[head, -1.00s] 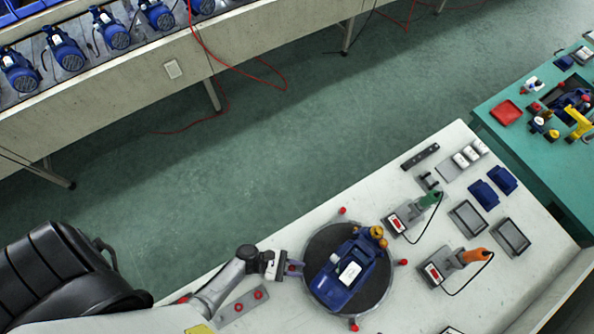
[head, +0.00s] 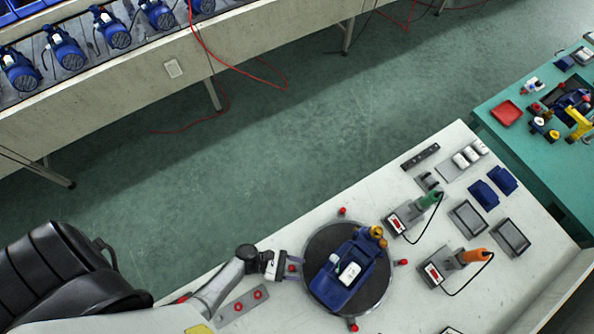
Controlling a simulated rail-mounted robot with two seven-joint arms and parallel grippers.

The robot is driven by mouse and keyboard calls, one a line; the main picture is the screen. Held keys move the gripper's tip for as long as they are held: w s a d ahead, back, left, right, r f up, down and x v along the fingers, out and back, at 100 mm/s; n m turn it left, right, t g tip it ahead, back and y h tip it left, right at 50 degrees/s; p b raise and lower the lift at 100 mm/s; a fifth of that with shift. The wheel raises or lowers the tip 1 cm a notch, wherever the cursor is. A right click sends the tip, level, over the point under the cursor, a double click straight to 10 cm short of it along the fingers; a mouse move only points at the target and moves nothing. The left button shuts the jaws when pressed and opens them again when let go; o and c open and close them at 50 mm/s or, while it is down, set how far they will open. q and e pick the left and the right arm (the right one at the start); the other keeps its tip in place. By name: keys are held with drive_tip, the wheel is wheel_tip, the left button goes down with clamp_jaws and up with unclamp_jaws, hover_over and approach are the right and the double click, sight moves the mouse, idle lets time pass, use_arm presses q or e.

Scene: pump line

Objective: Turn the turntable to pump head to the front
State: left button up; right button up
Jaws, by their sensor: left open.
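The round dark turntable (head: 376,297) sits on the white bench with red knobs around its rim. A blue pump (head: 345,276) lies on it, with a white label on top. Its brass-coloured pump head (head: 377,232) points to the upper right. My left gripper (head: 297,268) is at the turntable's left rim, open, with its fingers on either side of a red knob (head: 292,268). I cannot tell whether the fingers touch the knob. My right gripper is not in view.
A green-handled tool (head: 428,201) and an orange-handled tool (head: 473,256) stand in holders right of the turntable. Grey trays (head: 511,237) and blue parts (head: 484,195) lie beyond. A grey plate (head: 243,306) with red knobs lies near my left arm.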

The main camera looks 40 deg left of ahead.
use_arm(q)
drive_tip(key=b+v, duration=0.1)
drive_tip(key=v, duration=0.6)
drive_tip(key=shift+s+a, duration=0.1)
drive_tip(key=shift+a, duration=0.15)
